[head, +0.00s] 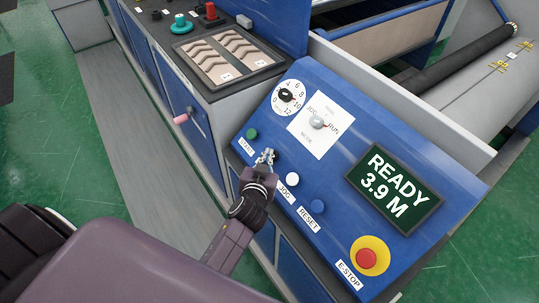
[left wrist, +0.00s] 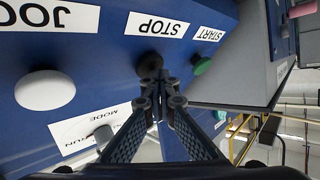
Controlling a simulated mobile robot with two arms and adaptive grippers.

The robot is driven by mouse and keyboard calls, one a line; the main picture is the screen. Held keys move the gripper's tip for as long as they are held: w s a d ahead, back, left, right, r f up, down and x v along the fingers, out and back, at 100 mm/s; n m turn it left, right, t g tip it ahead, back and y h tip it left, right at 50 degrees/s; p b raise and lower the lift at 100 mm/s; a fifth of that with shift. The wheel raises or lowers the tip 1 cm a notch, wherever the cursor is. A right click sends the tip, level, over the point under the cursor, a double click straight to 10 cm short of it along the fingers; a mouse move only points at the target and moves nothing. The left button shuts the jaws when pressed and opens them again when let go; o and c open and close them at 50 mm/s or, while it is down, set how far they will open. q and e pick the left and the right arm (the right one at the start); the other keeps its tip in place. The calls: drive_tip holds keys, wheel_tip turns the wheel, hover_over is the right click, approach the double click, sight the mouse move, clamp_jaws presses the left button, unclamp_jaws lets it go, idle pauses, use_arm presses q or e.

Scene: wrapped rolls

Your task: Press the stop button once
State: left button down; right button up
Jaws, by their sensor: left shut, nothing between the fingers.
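The blue sloped control panel (head: 330,200) carries a row of buttons. The stop button (left wrist: 149,63) is dark and round, below its upside-down STOP label (left wrist: 158,27) in the left wrist view. In the head view it is hidden behind my left gripper (head: 265,156), between the green START button (head: 252,134) and the white JOG button (head: 292,179). My left gripper's fingertips (left wrist: 160,88) are shut and empty, right in front of the stop button. I cannot tell whether they touch it. My right gripper is not in view.
A blue RESET button (head: 317,205) and a red E-STOP (head: 366,259) on a yellow ring sit further along the panel. The display (head: 394,188) reads READY 3.9 M. A mode knob (head: 318,122) and a numbered dial (head: 288,96) are above the buttons.

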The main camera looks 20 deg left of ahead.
use_arm(q)
drive_tip(key=shift+s, duration=0.1)
drive_tip(key=shift+s+a+r+p, duration=0.2)
drive_tip(key=shift+s+r+p, duration=0.15)
drive_tip(key=shift+r+p, duration=0.2)
drive_tip(key=shift+s+a+r+p, duration=0.2)
drive_tip(key=shift+s+r+p, duration=0.15)
drive_tip(key=shift+p, duration=0.3)
drive_tip(key=s+r+p, duration=0.1)
drive_tip(key=a+r+p, duration=0.1)
drive_tip(key=p, duration=0.1)
drive_tip(key=s+r+p, duration=0.1)
drive_tip(key=r, duration=0.1)
drive_tip(key=shift+s+a, duration=0.35)
idle(0.4)
